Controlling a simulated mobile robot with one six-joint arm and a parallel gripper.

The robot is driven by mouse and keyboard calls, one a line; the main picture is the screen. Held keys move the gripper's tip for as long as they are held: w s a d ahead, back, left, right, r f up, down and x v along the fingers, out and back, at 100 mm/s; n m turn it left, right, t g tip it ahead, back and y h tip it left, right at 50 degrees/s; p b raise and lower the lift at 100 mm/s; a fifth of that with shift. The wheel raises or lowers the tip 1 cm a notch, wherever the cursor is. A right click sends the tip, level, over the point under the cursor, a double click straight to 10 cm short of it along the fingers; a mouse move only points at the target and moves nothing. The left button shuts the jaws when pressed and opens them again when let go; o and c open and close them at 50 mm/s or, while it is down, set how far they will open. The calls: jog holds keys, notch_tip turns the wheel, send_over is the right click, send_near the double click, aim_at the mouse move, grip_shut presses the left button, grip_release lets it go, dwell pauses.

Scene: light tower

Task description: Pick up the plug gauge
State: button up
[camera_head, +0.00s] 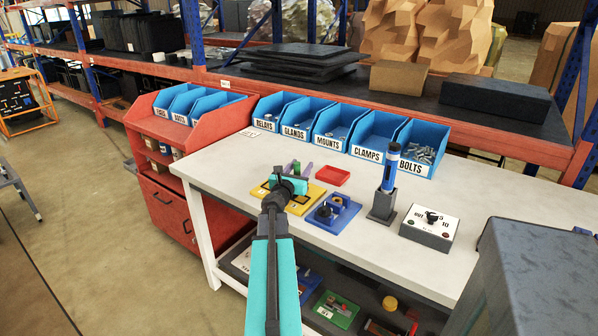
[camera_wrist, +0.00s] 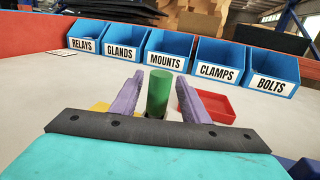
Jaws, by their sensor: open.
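A green upright cylinder (camera_wrist: 159,93), which I take to be the plug gauge, stands between the two purple fingers of my gripper (camera_wrist: 162,80) in the wrist view. My gripper is open, with a gap visible on each side of the cylinder. The cylinder's lower end is hidden behind my gripper's dark front plate. In the head view my gripper (camera_head: 298,169) is over the yellow tray (camera_head: 304,207) on the white workbench (camera_head: 232,185), and my arm hides part of that tray.
A red tray (camera_head: 332,175) lies just right of my gripper. A blue tray (camera_head: 347,210) with parts, a blue-and-black tool (camera_head: 390,168) upright in a dark stand, and a control box (camera_head: 430,227) are further right. Labelled blue bins (camera_head: 334,127) line the back.

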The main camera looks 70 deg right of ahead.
jog(key=shift+w+d, duration=0.1)
jog(key=shift+d, duration=0.4)
grip_shut()
